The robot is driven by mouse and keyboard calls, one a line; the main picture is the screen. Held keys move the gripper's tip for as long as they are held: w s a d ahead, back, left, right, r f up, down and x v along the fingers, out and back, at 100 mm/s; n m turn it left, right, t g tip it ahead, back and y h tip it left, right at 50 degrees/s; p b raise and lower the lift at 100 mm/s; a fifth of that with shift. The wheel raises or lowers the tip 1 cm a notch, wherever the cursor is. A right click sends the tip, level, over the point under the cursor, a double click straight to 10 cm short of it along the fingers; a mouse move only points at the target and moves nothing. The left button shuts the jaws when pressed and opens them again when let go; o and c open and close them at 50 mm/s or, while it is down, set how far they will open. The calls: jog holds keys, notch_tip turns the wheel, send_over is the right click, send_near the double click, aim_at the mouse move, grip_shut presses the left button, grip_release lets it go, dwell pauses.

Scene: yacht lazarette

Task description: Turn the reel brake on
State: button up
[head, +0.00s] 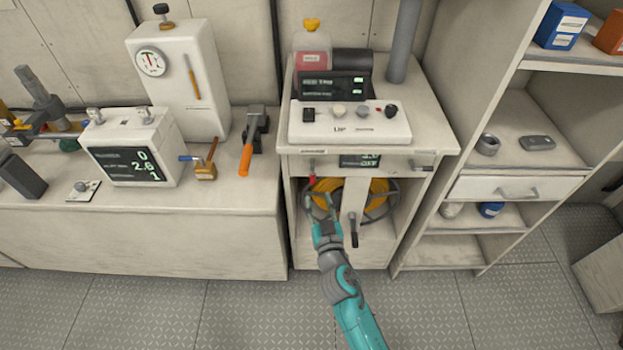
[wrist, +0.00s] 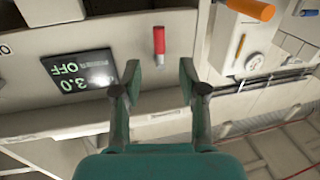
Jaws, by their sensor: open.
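A small red lever (head: 312,180) sticks out at the upper left of the open bay that holds a yellow reel (head: 378,197). A dark display (head: 360,161) beside it reads OFF. In the wrist view the red lever (wrist: 159,42) lies ahead of and between my fingertips, apart from them. My arm hides part of the reel.
A dark-tipped grey handle (head: 353,222) hangs in front of the reel, right of my gripper. A control panel (head: 350,122) with knobs sits on the cabinet top above. An orange-handled tool (head: 247,158) lies on the left bench. The floor in front is clear.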

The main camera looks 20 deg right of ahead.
aim_at(313, 180)
jog(key=w, duration=0.5)
jog(key=w+d, duration=0.1)
jog(key=w, duration=0.2)
grip_shut()
